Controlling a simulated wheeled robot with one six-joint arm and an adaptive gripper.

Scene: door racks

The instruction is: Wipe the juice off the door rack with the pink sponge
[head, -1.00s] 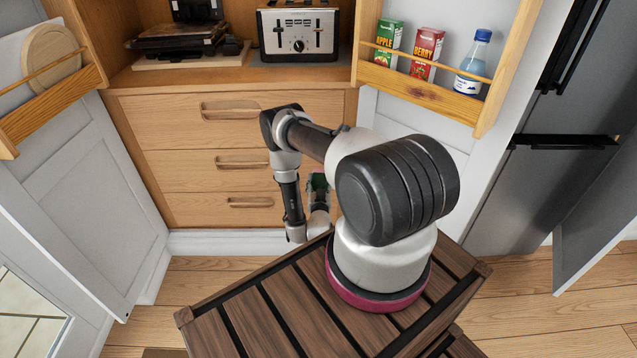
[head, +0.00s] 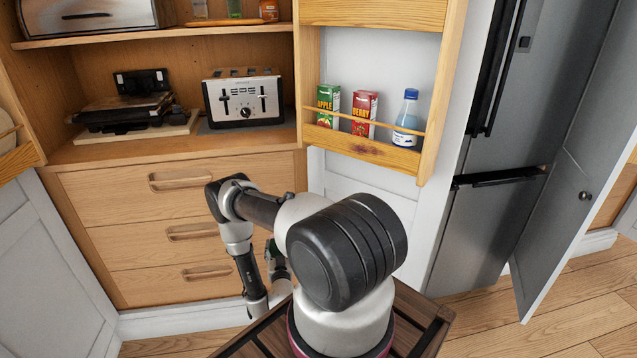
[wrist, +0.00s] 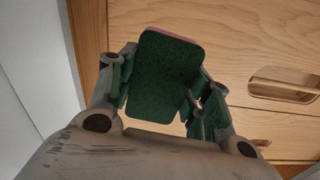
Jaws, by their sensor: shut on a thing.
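My gripper (wrist: 158,82) is shut on the sponge (wrist: 165,68) in the wrist view. The sponge's wide face is dark green, and a pink layer shows along its top edge. In the head view my gripper (head: 278,268) hangs low in front of the drawers, partly hidden by my arm. The right door rack (head: 350,147) is a wooden shelf on the open door, above and to the right of my gripper and well apart from it. It holds a green apple juice carton (head: 327,106), a red berry carton (head: 363,113) and a blue-capped bottle (head: 405,118). I cannot make out any juice spill.
Another door rack (head: 22,160) is at the left edge. A grey fridge (head: 490,225) stands at right. Wooden floor (head: 545,300) is open at lower right.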

